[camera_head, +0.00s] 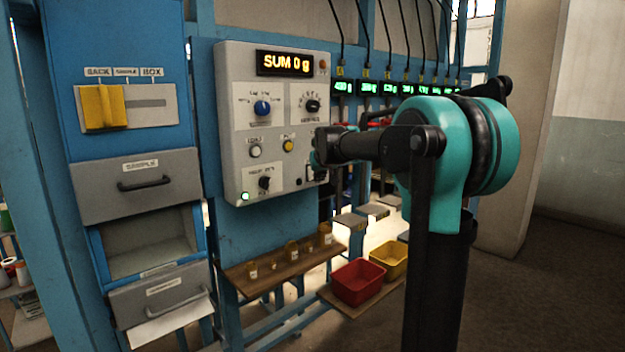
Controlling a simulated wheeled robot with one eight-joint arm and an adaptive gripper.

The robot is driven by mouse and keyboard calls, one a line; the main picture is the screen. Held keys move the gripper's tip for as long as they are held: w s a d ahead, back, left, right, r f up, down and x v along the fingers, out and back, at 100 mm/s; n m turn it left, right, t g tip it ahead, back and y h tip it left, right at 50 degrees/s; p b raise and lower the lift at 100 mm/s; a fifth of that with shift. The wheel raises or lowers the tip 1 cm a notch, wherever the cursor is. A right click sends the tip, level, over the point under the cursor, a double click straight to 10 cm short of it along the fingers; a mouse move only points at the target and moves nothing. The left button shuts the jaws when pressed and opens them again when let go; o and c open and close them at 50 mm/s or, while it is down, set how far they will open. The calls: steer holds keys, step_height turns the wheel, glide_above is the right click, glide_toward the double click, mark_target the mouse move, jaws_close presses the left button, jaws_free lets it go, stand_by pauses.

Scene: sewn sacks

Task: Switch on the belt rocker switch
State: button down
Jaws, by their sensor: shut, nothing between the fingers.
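A light grey control panel (225,100) is fixed to the blue frame. It carries a lit display reading "SUM 0 g", a blue knob, black knobs, a white button and a yellow button. A green lamp (245,196) glows at its lower left. My arm reaches left across the view, and my gripper (316,160) is at the panel's lower right edge, shut and small in the picture. I cannot tell whether it touches the panel. I cannot make out the belt rocker switch for certain; my gripper and arm hide part of the panel's lower right.
A blue cabinet with a yellow slider (103,107) and a grey sample drawer (140,183) stands at left. Below the panel, a wooden shelf (285,264) holds several small jars. A red bin (358,282) and a yellow bin (388,260) sit to its right. Open floor lies at far right.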

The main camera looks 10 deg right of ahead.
stand_by(0.3)
steer(key=shift+w+a, duration=0.25)
steer(key=shift+w, duration=0.1)
steer(key=shift+w+a, duration=0.2)
steer(key=shift+w, duration=0.05)
stand_by(0.7)
stand_by(0.3)
steer(key=shift+s+d, duration=0.4)
steer(key=shift+s, duration=0.25)
steer(key=s+d, duration=0.3)
steer(key=s, duration=0.1)
steer(key=shift+r, duration=0.35)
